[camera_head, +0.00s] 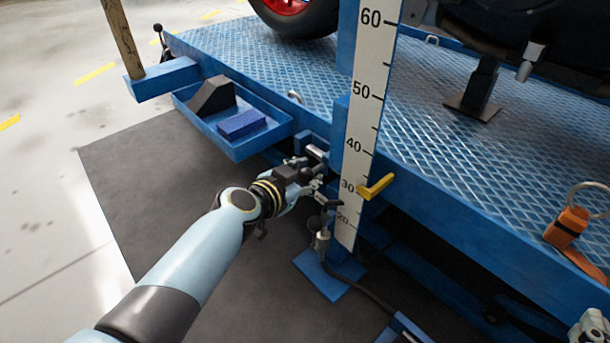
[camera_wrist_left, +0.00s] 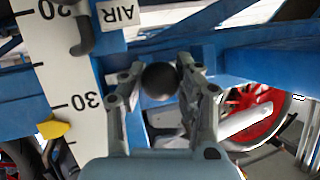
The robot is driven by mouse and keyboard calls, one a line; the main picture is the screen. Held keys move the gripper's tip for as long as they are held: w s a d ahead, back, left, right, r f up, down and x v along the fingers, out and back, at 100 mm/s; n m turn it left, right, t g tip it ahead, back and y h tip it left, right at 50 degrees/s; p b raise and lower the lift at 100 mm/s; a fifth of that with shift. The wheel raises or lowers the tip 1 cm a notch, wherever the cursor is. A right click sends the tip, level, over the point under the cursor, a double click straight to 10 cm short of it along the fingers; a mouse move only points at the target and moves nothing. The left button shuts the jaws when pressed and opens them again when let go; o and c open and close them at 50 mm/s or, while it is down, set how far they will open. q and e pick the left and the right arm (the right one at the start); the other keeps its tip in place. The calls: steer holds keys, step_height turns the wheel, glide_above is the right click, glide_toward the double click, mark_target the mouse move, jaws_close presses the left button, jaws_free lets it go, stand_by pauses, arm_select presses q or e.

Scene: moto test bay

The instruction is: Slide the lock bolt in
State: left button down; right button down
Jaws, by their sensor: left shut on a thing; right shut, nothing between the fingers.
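My left gripper (camera_head: 314,180) reaches in from the left to the blue post beside the scale. In the left wrist view its two fingers (camera_wrist_left: 160,82) are closed around a round black knob (camera_wrist_left: 159,79), which looks like the lock bolt's handle. In the head view the gripper hides the knob. A short silver cylinder (camera_head: 315,152) shows just above the fingers; I cannot tell if it is the bolt's shaft. Part of my right gripper (camera_head: 589,325) shows at the lower right corner, shut and empty, away from the post.
The white scale (camera_head: 368,90) stands right beside the gripper, with a yellow pointer (camera_head: 377,187) near 30. A black-handled air valve (camera_head: 324,236) sits just below. A blue tray (camera_head: 240,143) juts out above left. An orange strap (camera_head: 568,228) hangs at the right.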

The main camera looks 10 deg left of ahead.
arm_select(q)
steer(key=shift+s+d+f, duration=0.15)
steer(key=shift+s, duration=0.05)
steer(key=c, duration=0.9)
jaws_free()
steer(key=v, duration=1.2)
